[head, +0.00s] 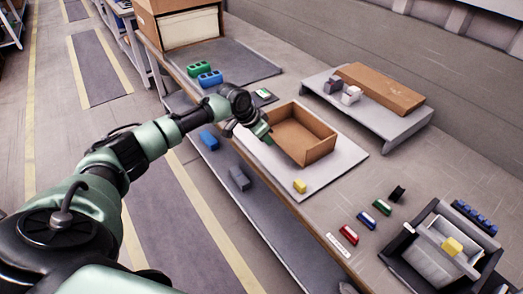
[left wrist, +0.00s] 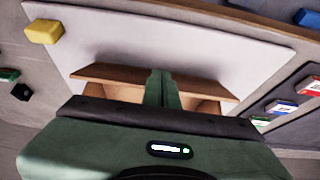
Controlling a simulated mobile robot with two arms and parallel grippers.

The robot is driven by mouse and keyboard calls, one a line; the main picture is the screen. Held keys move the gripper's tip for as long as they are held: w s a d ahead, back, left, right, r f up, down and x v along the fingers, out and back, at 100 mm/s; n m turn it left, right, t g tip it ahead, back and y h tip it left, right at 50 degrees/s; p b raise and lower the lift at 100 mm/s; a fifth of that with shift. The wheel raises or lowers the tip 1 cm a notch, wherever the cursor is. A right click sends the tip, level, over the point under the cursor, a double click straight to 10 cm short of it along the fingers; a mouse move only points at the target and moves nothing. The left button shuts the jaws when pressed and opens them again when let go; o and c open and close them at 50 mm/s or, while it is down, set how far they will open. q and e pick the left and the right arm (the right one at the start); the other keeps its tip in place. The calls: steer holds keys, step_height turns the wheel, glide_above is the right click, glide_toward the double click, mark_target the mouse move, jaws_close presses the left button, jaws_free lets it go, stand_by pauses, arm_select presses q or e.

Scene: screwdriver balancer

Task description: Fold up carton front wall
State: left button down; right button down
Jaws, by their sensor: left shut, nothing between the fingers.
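The brown carton (head: 312,149) is a shallow open box on a pale board (head: 345,158). Its right-hand walls stand up in the head view; how far its near-left wall is raised is hard to tell. My left gripper (head: 263,134) is shut and empty at the carton's left side, close to its edge. In the left wrist view the shut green fingers (left wrist: 160,88) sit in front of the carton (left wrist: 110,73), hiding its middle. Whether they touch it is unclear. My right gripper is not in view.
A yellow block (head: 300,186) lies on the board near the carton. A low grey stand (head: 377,124) with a flat brown piece (head: 381,88) is behind. A dark bin (head: 421,261) and small coloured items stand right. A larger box (head: 188,27) is at the back left.

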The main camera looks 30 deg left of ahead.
arm_select(q)
steer(key=shift+w+r, duration=0.1)
steer(key=shift+w, duration=0.1)
stand_by(0.3)
steer(key=shift+w+d+r, duration=0.2)
steer(key=shift+w+d, duration=0.15)
steer(key=shift+w, duration=0.35)
steer(key=shift+s, duration=0.1)
steer(key=shift+s+a+r+p, duration=0.1)
steer(key=shift+s+a+p, duration=0.2)
steer(key=shift+s+p, duration=0.4)
step_height(320, 180, up, 7)
steer(key=p, duration=0.7)
steer(key=shift+w, duration=0.1)
